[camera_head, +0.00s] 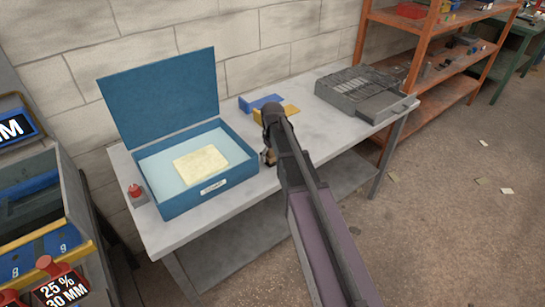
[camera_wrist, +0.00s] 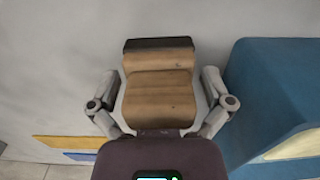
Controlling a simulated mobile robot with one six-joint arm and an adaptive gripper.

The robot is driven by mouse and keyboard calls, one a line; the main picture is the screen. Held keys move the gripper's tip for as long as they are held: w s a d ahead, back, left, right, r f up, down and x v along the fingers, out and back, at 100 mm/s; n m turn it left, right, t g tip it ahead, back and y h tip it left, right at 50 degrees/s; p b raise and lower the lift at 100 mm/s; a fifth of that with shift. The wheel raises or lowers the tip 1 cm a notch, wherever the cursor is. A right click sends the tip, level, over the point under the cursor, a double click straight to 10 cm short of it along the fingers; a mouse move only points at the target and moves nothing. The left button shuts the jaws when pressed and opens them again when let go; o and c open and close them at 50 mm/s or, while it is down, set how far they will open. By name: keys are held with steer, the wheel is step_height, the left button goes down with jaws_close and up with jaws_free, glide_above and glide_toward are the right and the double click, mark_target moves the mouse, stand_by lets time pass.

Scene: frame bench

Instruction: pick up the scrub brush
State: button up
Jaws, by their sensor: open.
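The scrub brush (camera_wrist: 158,97) has a brown wooden body with a dark strip at its far end in the wrist view. It lies on the grey bench (camera_head: 310,135). My gripper (camera_wrist: 161,78) is open, with one finger on each side of the brush. Small gaps seem to show between the fingers and the wood. In the head view my arm covers most of the spot, and only a small brown bit of what looks like the brush (camera_head: 265,158) shows beside it.
An open blue box (camera_head: 190,195) with a yellowish sheet (camera_head: 201,164) stands left of my arm. A blue bracket (camera_head: 262,102) and a yellow bracket (camera_head: 290,111) lie behind. A grey metal case (camera_head: 365,97) sits at the bench's right end. A red button (camera_head: 135,191) is at the left.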

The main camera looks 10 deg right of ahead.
steer(key=c, duration=1)
steer(key=shift+r, duration=0.2)
steer(key=shift+r+p, duration=0.2)
steer(key=shift+p, duration=0.25)
steer(key=shift+c, duration=0.5)
steer(key=shift+r+p, duration=0.95)
steer(key=s+r+p, duration=0.2)
steer(key=s, duration=1.4)
steer(key=shift+r, duration=0.15)
